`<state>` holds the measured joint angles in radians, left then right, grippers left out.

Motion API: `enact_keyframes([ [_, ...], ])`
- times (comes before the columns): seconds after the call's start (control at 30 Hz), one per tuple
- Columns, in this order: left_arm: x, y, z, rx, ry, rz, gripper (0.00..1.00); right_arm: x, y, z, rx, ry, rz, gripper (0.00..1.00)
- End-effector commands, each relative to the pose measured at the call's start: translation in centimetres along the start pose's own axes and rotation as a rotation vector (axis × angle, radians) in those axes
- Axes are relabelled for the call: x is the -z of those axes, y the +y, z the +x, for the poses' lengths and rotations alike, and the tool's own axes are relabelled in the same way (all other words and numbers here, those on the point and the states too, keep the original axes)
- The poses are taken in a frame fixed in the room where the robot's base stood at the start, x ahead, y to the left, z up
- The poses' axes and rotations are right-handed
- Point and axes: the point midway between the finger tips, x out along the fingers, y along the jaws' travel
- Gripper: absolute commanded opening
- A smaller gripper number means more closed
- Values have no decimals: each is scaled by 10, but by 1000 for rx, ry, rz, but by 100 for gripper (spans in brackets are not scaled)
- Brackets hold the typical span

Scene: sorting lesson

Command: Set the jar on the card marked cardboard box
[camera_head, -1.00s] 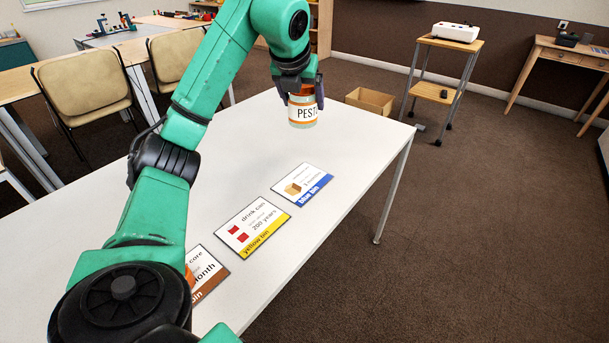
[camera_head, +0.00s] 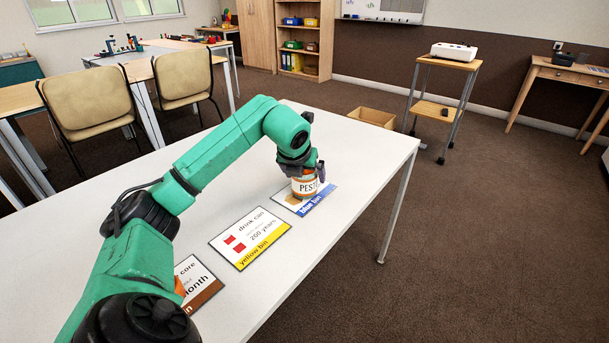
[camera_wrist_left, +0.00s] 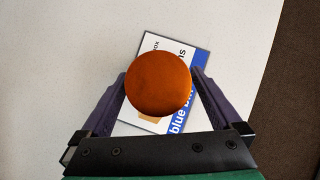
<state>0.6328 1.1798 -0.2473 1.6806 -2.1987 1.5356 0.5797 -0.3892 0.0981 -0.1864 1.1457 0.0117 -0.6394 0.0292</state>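The jar (camera_head: 304,188), with a white "PEST…" label, is upright over the blue-edged card (camera_head: 312,204) at the far end of the row. Its base is on the card or just above it; I cannot tell which. My left gripper (camera_head: 303,174) is around the jar's upper part, fingers at both sides. In the left wrist view, the jar's round orange lid (camera_wrist_left: 158,84) is between the fingers and covers part of the card (camera_wrist_left: 190,50). The card's box picture is mostly hidden. My right gripper is out of view.
A yellow-edged drink can card (camera_head: 250,238) and a brown-edged card (camera_head: 197,283) lie nearer on the white table (camera_head: 350,150). The table's right edge is close to the blue-edged card. A cardboard box (camera_head: 372,117) stands on the floor beyond the table.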

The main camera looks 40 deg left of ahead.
Motion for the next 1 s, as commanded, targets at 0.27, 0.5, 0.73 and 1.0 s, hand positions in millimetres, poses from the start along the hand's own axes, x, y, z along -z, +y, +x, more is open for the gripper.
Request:
enact_keyframes([
  [0.27,-1,0,-4,0,-1,0,100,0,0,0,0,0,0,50],
  [0.5,-3,0,-57,0,-6,2,100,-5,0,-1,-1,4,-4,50],
  [0.73,-2,0,-111,1,-3,0,100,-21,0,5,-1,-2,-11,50],
  [1.0,0,0,-121,0,0,0,100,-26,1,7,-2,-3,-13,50],
])
